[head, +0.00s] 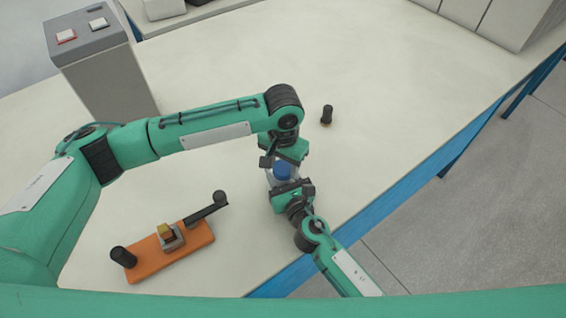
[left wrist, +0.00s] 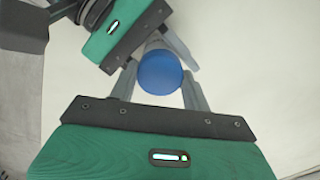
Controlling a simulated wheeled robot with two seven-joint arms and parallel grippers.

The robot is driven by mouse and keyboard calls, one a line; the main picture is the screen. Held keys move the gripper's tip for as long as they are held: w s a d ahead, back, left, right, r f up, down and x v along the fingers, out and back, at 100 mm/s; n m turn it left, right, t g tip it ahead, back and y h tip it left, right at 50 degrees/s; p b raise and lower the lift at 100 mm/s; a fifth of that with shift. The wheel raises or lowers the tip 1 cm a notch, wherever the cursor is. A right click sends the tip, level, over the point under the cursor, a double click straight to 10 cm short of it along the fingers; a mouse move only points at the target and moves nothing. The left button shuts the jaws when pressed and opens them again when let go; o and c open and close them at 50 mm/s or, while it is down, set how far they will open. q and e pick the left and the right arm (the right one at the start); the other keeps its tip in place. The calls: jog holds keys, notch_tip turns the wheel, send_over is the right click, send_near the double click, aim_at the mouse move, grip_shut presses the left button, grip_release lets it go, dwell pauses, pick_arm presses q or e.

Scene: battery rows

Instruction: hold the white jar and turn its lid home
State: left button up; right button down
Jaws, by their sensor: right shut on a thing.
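The white jar (head: 269,179) stands near the table's front edge, mostly hidden by my grippers in the head view. Its blue lid (head: 282,171) is on top and shows as a round disc in the left wrist view (left wrist: 160,72). My right gripper (head: 283,183) is shut on the jar's body below the lid; it also shows in the left wrist view (left wrist: 156,46). My left gripper (head: 280,163) is open, with its fingers on either side of the lid in the left wrist view (left wrist: 160,80) and small gaps between.
An orange board (head: 145,262) with a black knob and a lever lies at the front left. A small black cylinder (head: 327,115) stands behind the jar. A grey box with switches (head: 100,65) is at the back left. The table's right side is clear.

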pick_arm(q)
jog(key=o, duration=1.1)
jog(key=shift+o, duration=0.2)
notch_tip(320, 180, up, 12)
pick_arm(e)
jog(key=c, duration=0.6)
grip_release()
jog(key=shift+c, duration=0.2)
jog(key=shift+s, duration=0.1)
